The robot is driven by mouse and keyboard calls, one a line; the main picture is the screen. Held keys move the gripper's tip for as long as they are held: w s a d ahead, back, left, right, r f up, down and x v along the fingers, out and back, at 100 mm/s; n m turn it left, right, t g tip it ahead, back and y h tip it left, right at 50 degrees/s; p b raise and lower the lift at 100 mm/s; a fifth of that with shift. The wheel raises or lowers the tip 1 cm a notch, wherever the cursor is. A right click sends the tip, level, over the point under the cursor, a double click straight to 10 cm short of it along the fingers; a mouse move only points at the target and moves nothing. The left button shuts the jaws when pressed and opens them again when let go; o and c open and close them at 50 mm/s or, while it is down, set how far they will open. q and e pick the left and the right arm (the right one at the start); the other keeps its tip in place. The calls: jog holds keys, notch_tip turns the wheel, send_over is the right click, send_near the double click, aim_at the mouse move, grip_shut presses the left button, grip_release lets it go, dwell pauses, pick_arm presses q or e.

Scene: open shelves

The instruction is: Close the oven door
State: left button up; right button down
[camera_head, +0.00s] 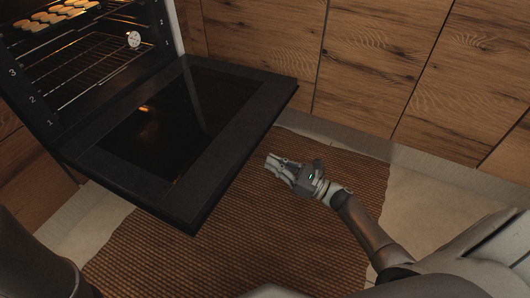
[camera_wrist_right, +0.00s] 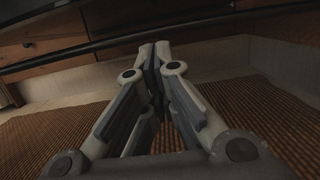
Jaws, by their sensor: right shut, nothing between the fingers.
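The oven (camera_head: 42,112) stands at the upper left in the head view. Its black door (camera_head: 235,107) with a dark glass panel is folded down, fully open and roughly level. My right gripper (camera_head: 270,162) is just to the right of the door's outer edge in the head view, apart from it in the picture. The right wrist view shows its fingers (camera_wrist_right: 154,48) shut together with nothing between them. A dark bar-like edge crosses behind the fingertips there; I cannot tell for sure which part it is. My left gripper is not in view.
Inside the oven, a tray of pale round pieces (camera_head: 55,14) sits on an upper rack, and a dial thermometer (camera_head: 134,39) hangs at a lower wire rack (camera_head: 85,68). Wooden cabinet fronts (camera_head: 365,60) line the back. A brown woven rug (camera_head: 240,240) covers the floor.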

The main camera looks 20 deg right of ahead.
jog(key=r, duration=0.1)
jog(key=w+a+r, duration=0.1)
jog(key=r, duration=0.1)
jog(key=w+a+r+b, duration=0.1)
jog(key=shift+w+r, duration=0.2)
jog(key=shift+r, duration=0.1)
